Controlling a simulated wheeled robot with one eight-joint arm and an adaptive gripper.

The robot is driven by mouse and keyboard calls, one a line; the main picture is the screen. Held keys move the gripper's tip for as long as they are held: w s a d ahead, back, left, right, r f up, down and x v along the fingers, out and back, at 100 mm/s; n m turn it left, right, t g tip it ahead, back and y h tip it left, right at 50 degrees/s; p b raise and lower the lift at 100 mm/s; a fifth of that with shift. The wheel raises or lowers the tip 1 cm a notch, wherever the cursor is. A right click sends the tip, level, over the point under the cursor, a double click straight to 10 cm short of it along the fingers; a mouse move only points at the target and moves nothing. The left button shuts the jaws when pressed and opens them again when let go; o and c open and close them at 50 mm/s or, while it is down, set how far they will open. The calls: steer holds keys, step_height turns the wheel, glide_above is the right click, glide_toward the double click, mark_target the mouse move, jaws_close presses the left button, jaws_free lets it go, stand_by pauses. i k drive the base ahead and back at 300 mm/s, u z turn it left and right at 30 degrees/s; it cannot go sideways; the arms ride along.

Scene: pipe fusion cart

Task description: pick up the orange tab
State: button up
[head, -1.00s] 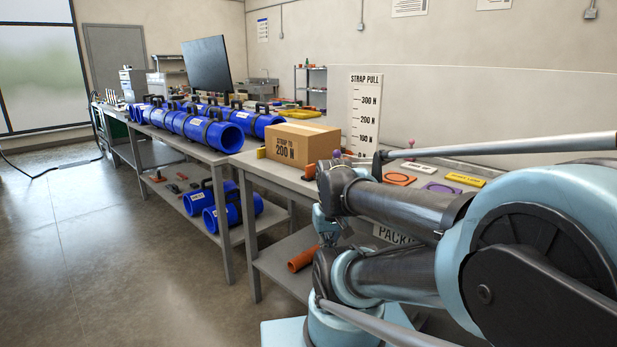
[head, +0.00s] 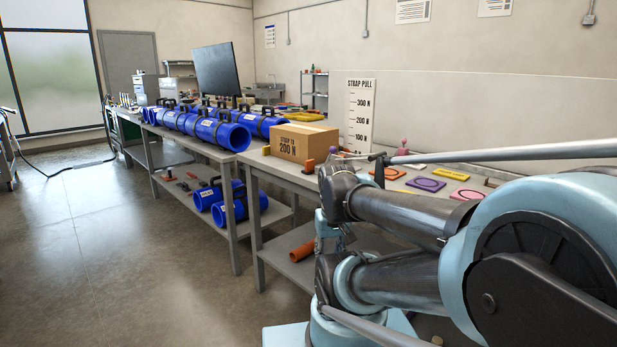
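A small upright orange piece (head: 308,166) stands at the front right corner of the cardboard box on the workbench. A flat orange piece (head: 386,174) lies farther right on the same bench, partly behind my arm. I cannot tell which of these is the orange tab. My folded arm fills the right side of the head view and covers part of the bench. My gripper cannot be made out, and nothing is seen held.
The cardboard box (head: 303,143) stands on the workbench beside a strap pull scale board (head: 359,114). Flat purple (head: 425,184), yellow (head: 449,172) and pink pieces lie to the right. Blue pipes (head: 221,132) cover the bench at left. The floor at left (head: 100,230) is clear.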

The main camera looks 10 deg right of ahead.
mark_target(310, 165)
steer(key=z, duration=0.65)
steer(key=k, duration=1.4)
steer(key=u, duration=1.05)
steer(key=i, duration=1.7)
